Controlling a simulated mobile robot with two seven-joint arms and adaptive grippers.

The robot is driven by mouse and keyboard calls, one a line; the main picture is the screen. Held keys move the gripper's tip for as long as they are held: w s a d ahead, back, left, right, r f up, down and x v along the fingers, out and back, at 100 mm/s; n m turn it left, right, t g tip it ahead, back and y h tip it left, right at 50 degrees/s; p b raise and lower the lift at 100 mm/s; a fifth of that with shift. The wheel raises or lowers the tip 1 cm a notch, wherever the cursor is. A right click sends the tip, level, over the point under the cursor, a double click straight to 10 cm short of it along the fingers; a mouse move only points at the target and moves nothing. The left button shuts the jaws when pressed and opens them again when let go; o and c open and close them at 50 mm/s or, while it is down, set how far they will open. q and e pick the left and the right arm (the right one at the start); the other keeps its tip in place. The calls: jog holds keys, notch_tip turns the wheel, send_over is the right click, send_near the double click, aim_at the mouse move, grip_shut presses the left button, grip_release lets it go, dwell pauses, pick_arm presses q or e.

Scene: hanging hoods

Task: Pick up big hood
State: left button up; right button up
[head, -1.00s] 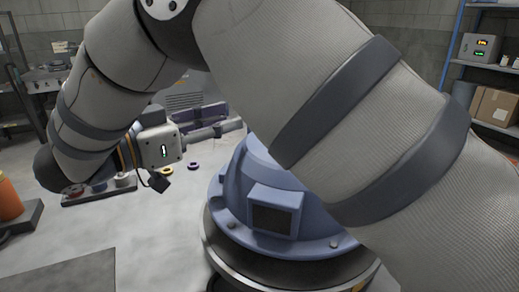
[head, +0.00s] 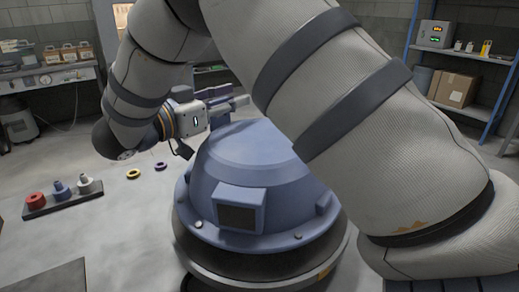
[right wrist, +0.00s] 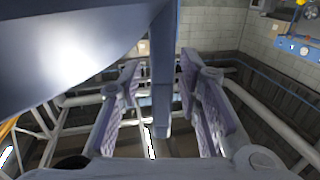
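The big hood (head: 255,160) is a blue dome with a square boxed window, upright on a dark round stand. My right arm crosses in front and hides its right side. My right gripper (head: 235,102) is at the dome's upper left side, in the head view. In the right wrist view the gripper (right wrist: 163,105) is open, with purple-padded fingers. A blue bar (right wrist: 162,70) stands between the fingers, with gaps on both sides. The hood's curved blue shell (right wrist: 70,50) fills the upper left there. My left gripper is not in view.
A dark tray (head: 62,201) with red, blue and grey parts lies on the floor at left. Yellow (head: 133,174) and purple (head: 160,166) rings lie near it. A workbench (head: 45,78) stands at back left, and a blue shelf (head: 465,100) with a cardboard box (head: 456,90) at right.

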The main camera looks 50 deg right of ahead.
jog(key=shift+a+f, duration=0.1)
grip_shut()
